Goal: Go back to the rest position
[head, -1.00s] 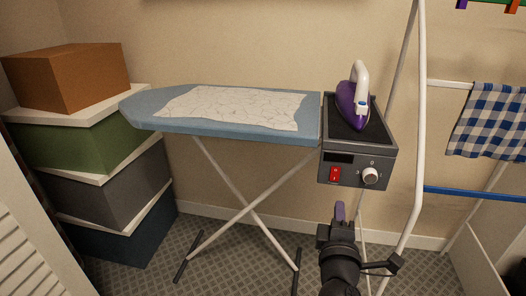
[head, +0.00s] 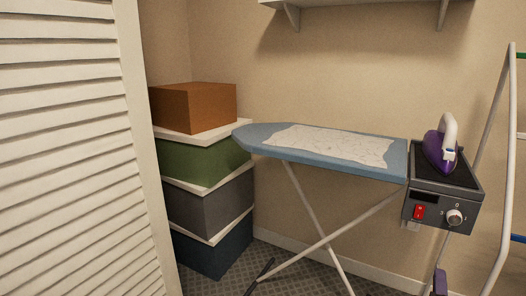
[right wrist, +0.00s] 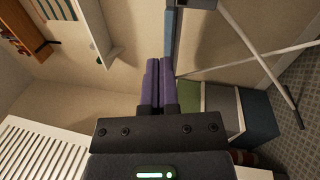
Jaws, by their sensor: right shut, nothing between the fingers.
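My right gripper (head: 440,282) shows only as a purple fingertip at the bottom right edge of the head view, below the iron station. In the right wrist view its two purple fingers (right wrist: 158,84) lie together, shut and empty. It is apart from the ironing board (head: 395,157), whose blue edge also shows in the right wrist view (right wrist: 169,35). My left gripper is not in view.
A purple and white iron (head: 434,150) stands on the grey station (head: 465,195) with a red switch and dial. Stacked boxes (head: 205,205) stand left of the board, beside a louvred door (head: 65,150). A white drying rack (head: 500,180) is at right.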

